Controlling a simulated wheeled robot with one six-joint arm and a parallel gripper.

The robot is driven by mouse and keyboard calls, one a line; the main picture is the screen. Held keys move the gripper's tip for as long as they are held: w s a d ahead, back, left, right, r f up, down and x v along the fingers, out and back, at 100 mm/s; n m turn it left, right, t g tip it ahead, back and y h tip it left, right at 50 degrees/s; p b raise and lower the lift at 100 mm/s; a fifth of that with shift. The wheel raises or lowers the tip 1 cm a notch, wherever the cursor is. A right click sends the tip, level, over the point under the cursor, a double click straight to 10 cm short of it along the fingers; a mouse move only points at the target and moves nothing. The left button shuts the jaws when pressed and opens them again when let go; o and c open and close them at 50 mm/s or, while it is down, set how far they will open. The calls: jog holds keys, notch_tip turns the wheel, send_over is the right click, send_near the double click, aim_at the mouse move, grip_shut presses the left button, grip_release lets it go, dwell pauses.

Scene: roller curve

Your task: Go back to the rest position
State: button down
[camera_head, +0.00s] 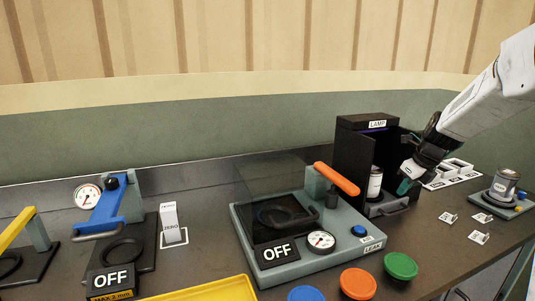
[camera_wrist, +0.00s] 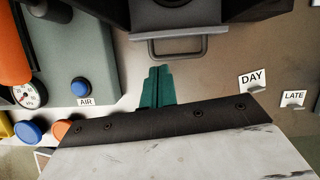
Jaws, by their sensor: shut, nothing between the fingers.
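My gripper (camera_wrist: 157,86) shows in the wrist view as two teal fingers pressed together, with nothing between them. In the head view my gripper (camera_head: 404,187) is at the right, beside the front of the black lamp box (camera_head: 352,160). The lamp box is open at the front, with a film canister (camera_head: 375,185) standing inside. In the wrist view the fingertips point toward the lamp box's grey handle (camera_wrist: 176,48), with a visible gap between them in that picture.
A grey-green press marked LEAK (camera_head: 290,273) with an orange lever (camera_head: 337,179) stands left of the lamp box. Coloured discs, such as the green one (camera_head: 401,265), lie in front. Small label cards (camera_head: 449,218) and another canister (camera_head: 504,184) are at the right.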

jog(key=s+a+r+n+g, duration=0.1)
jog(key=s+a+r+n, duration=0.1)
jog(key=s+a+n, duration=0.4)
jog(key=s+a+r+n, duration=0.1)
jog(key=s+a+n, duration=0.6)
jog(key=s+n, duration=0.8)
jog(key=s+a+r+n+g+h, duration=0.1)
jog(key=s+a+r+n, duration=0.1)
jog(key=s+a+n, duration=0.4)
jog(key=shift+s+a+r+n+g, duration=0.35)
jog(key=shift+s+n, duration=1.85)
jog(key=shift+s, duration=3.1)
